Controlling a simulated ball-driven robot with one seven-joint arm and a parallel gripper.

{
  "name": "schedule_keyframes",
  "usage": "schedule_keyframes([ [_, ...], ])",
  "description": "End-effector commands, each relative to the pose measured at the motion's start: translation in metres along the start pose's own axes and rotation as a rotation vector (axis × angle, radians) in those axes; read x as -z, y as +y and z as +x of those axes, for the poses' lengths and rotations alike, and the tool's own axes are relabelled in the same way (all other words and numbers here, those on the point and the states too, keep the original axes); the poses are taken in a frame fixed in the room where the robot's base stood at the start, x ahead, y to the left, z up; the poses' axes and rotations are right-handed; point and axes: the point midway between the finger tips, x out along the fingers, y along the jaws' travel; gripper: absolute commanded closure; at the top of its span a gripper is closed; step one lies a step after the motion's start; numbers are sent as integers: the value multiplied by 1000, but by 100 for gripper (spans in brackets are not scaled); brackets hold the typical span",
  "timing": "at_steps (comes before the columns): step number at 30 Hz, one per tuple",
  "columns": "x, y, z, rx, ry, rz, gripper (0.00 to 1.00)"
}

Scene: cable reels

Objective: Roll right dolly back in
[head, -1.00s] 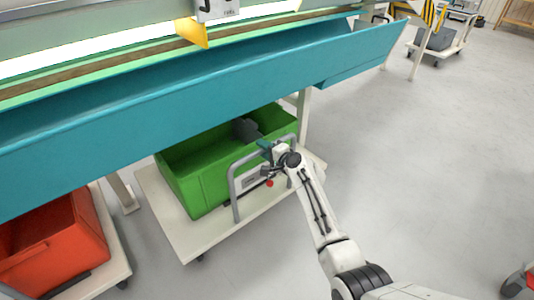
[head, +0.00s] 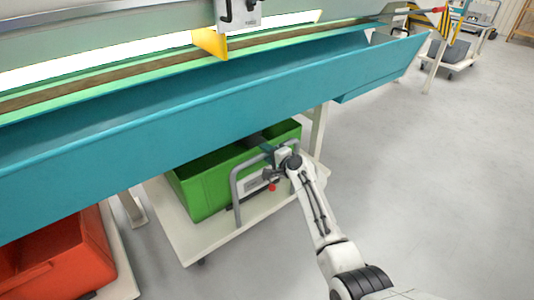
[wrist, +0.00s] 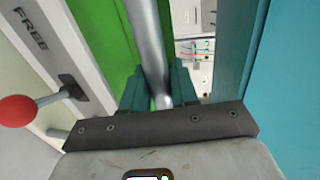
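The right dolly is a cream flat board (head: 190,240) on castors, carrying a green crate (head: 203,194). Its back part is under the teal trough, and the front part sticks out. A grey tube handle (head: 236,196) stands at its front edge, with a plate and a red-knobbed lever (wrist: 20,110) beside it. My gripper (head: 268,150) is at the top right of the handle. In the wrist view the grey tube (wrist: 147,40) runs between the teal fingers (wrist: 158,92), which are closed about it. The finger contact itself is partly hidden.
The teal trough (head: 200,140) of the bench overhangs the crate closely. A bench leg (head: 318,130) stands behind the dolly's right side. A left dolly with a red crate (head: 60,262) is at lower left. Grey floor to the right is clear.

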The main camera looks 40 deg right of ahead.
Motion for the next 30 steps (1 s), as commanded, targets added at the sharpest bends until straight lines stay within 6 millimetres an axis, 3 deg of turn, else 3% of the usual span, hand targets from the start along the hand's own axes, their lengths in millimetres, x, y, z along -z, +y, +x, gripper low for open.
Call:
schedule_keyframes([
  [6, -1, -2, 1, 3, -1, -1, 54],
  [17, -1, -2, -7, 0, -1, 0, 54],
  [30, -1, -4, -83, 1, -1, 0, 54],
])
